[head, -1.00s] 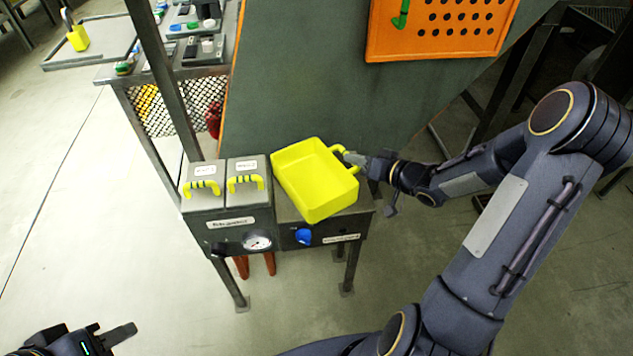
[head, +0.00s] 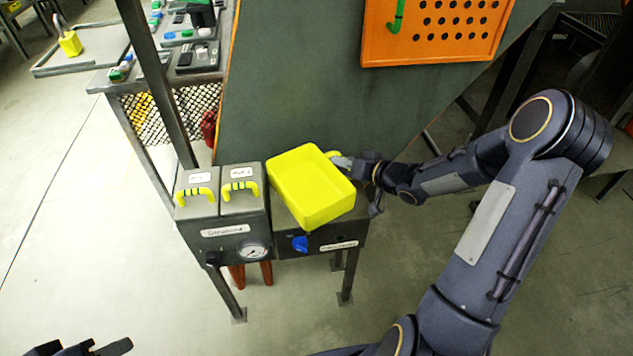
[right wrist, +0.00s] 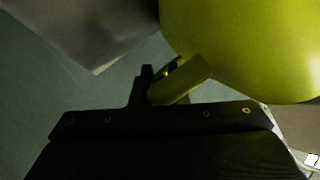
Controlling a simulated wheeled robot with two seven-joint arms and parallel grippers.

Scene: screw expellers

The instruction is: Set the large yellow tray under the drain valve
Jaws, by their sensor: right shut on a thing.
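The large yellow tray (head: 312,186) is over the right part of a grey machine; I cannot tell whether it touches the top. My right gripper (head: 345,162) is shut on the tray's handle at its right side. In the right wrist view the yellow handle (right wrist: 182,80) runs into the dark jaws (right wrist: 150,85), and the tray (right wrist: 245,45) fills the upper right. A blue valve knob (head: 299,243) is on the machine's front below the tray. My left gripper (head: 105,349) shows only partly at the bottom left, empty, its jaw state unclear.
The grey machine (head: 226,252) has two lidded boxes with yellow handles (head: 196,197) and a gauge (head: 253,252). Orange-red parts (head: 253,273) show below it. A green panel (head: 300,80) with an orange perforated board (head: 437,48) stands behind. The floor at left is free.

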